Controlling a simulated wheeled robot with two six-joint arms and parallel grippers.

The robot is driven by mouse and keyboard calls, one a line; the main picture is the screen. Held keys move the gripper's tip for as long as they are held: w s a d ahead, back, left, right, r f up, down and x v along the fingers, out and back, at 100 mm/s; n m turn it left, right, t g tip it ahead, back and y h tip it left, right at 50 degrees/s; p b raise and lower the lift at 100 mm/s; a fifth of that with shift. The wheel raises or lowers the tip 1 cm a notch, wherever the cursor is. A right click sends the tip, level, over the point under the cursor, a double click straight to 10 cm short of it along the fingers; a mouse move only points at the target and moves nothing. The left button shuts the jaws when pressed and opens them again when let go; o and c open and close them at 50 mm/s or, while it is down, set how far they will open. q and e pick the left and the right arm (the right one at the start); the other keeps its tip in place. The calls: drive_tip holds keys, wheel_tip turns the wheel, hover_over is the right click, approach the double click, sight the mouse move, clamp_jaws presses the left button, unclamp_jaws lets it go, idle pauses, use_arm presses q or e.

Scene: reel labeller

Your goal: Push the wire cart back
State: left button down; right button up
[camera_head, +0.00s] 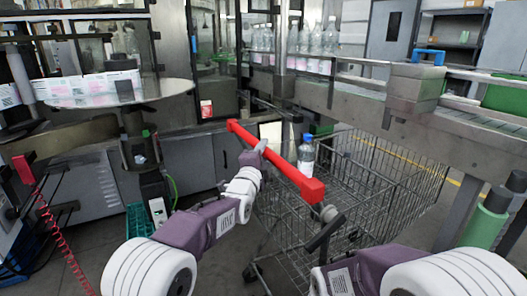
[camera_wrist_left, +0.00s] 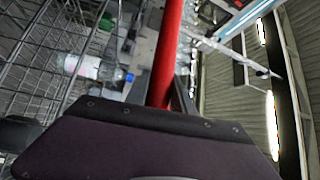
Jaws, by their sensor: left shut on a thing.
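The wire cart (camera_head: 405,180) is a grey mesh cart standing on the floor right of centre, with a red handle bar (camera_head: 284,166) slanting across its near side. My left gripper (camera_head: 261,147) is shut on the red handle around its middle. In the left wrist view the red bar (camera_wrist_left: 168,50) runs up from between the fingers. My right gripper (camera_head: 326,222) is close to the handle's near right end; whether its fingers are open or shut is unclear. A clear bottle with a blue cap (camera_head: 306,153) is upright in the cart and also shows in the left wrist view (camera_wrist_left: 95,68).
A conveyor (camera_head: 340,90) with several bottles runs behind and right of the cart. A round table (camera_head: 170,90) with labelled reels stands at left, above a grey cabinet (camera_head: 80,185). A green cylinder (camera_head: 485,225) is at the right edge. Some floor shows around the cart.

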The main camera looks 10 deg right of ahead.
use_arm(q)
drive_tip(key=c, duration=1.3)
unclamp_jaws()
drive_tip(key=shift+d+r, duration=0.1)
drive_tip(key=shift+d, duration=0.05)
drive_tip(key=shift+o, duration=1)
drive_tip(key=shift+w+d, duration=0.1)
drive_tip(key=shift+d, duration=0.05)
drive_tip(key=v, duration=0.9)
